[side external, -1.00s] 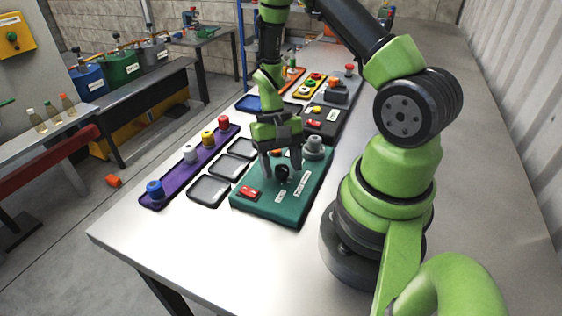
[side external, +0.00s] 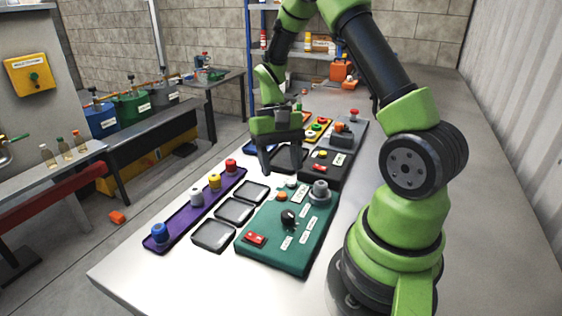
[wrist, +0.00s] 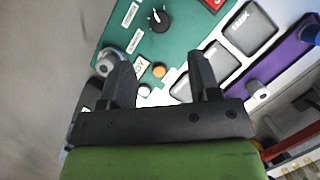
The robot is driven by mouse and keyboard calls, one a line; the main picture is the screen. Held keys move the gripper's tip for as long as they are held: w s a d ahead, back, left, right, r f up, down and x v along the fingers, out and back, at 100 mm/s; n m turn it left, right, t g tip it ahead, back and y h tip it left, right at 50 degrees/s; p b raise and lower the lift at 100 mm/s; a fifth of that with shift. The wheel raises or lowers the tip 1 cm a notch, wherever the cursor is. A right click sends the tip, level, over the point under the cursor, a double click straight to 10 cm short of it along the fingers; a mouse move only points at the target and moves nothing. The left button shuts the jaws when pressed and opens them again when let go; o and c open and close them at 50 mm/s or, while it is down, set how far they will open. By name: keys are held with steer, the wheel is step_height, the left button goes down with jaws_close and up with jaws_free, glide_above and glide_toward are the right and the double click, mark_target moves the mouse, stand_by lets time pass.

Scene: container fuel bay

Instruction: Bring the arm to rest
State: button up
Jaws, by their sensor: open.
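In the wrist view my gripper (wrist: 165,75) points towards the panel (wrist: 182,30), which shows a black knob (wrist: 159,20), an orange button (wrist: 159,71) and a grey round knob (wrist: 106,63). My arm rises from its base at the right and bends over the table.
Left of the panel lie several shallow black trays (side external: 213,236) and a purple rack (side external: 185,222) with coloured capped pieces. Beyond are a dark panel (side external: 322,170) and a grey block (side external: 343,139). The white table (side external: 130,277) is bare at the near left.

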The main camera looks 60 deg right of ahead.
steer(key=a+r+n+t+h, duration=0.2)
steer(key=a+r+t, duration=0.3)
steer(key=r, duration=0.5)
steer(key=s+a+r+n+t, duration=0.3)
steer(key=s+a+r+t, duration=0.2)
steer(key=s+a+r, duration=0.3)
steer(key=shift+s+r+y, duration=0.25)
steer(key=shift+s+y, duration=0.05)
steer(key=shift+y, duration=0.1)
stand_by(0.9)
